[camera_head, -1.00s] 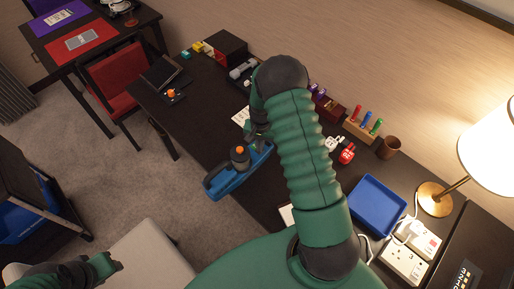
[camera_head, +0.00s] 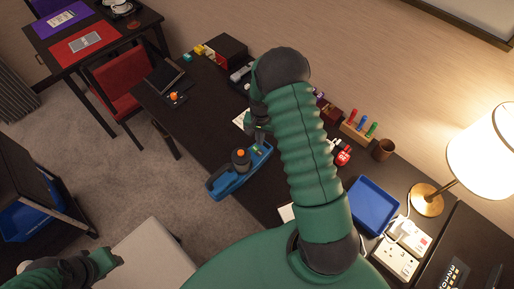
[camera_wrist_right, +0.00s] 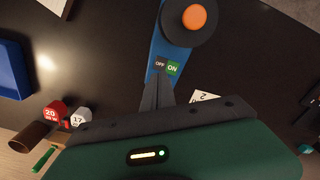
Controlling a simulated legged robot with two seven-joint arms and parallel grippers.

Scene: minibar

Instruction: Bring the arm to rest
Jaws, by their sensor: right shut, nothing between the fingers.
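My right arm (camera_head: 305,150) reaches up over the dark desk and bends down at its far end. My right gripper (camera_wrist_right: 158,95) is shut and empty, its fingertips close to the OFF and ON labels of a blue device in the wrist view. Whether they touch it I cannot tell. The blue device (camera_head: 225,184) carries a black knob with an orange top (camera_wrist_right: 195,18) and lies at the desk's near edge. My left gripper (camera_head: 106,263) is low at the left, away from the desk; its finger opening is unclear.
A blue tray (camera_head: 373,205), a lamp (camera_head: 427,200) and a white socket block (camera_head: 398,262) stand at the right. A wooden rack with coloured pegs (camera_head: 358,131) and a brown cup (camera_head: 384,149) are behind my arm. A red chair (camera_head: 122,84) is at the left.

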